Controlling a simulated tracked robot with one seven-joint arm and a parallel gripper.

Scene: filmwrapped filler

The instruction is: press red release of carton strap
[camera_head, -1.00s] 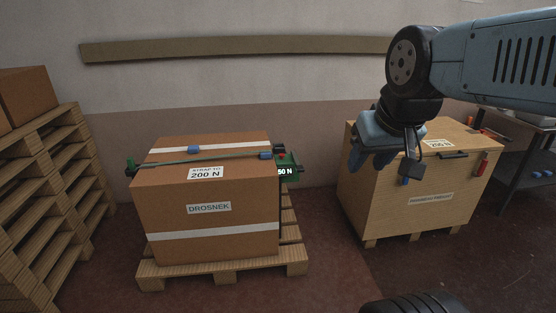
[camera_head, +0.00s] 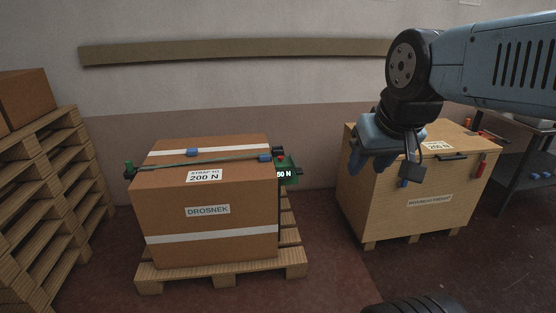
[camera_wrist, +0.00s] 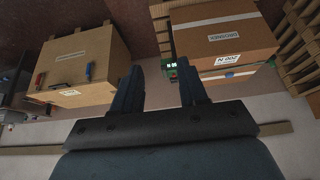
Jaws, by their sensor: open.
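The brown carton (camera_head: 250,221) stands on a pallet left of centre, labelled DROSNEK and "strap to 200 N". A green strap (camera_head: 217,161) with blue pieces runs across its top. At its right end hangs a green tensioner (camera_head: 291,174) with a display that seems to read 50 N. The small red release (camera_head: 281,158) sits on top of the tensioner. My gripper (camera_head: 373,166) is open and empty, right of the tensioner and in front of the wooden crate, well apart from the release. In the wrist view the tensioner (camera_wrist: 171,72) shows just beside my right-hand finger; the red release is too small to make out there.
A plywood crate (camera_head: 399,203) with a 200 N label, a red item and a blue item on its front stands at the right. Stacked pallets (camera_head: 60,180) fill the left edge. A dark workbench (camera_head: 522,165) is at far right. Bare floor lies between carton and crate.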

